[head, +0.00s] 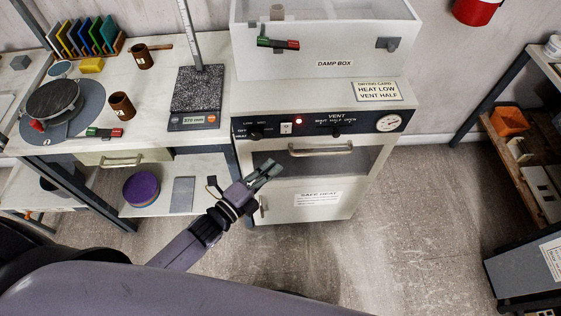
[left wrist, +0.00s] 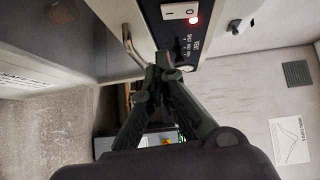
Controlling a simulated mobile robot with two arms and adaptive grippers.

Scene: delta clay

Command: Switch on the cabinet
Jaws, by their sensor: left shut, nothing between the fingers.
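The white drying cabinet (head: 325,195) stands under the damp box, with a dark control panel (head: 365,124) along its top front. On the panel are a white rocker switch (head: 286,128), a lit red lamp (head: 298,121), knobs, a vent control and a round gauge (head: 388,123). My left gripper (head: 265,172) is shut and empty, in front of the cabinet's left side, below the panel. In the left wrist view its closed fingertips (left wrist: 162,68) show near the panel, apart from the rocker switch (left wrist: 181,11); the lamp (left wrist: 194,20) glows beside the switch. My right gripper is not in view.
A bar handle (head: 320,150) juts out from the cabinet front under the panel. The clear damp box (head: 325,50) sits on top. A worktable (head: 150,85) with a scale and wheel is at the left. Open floor (head: 420,200) lies to the right.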

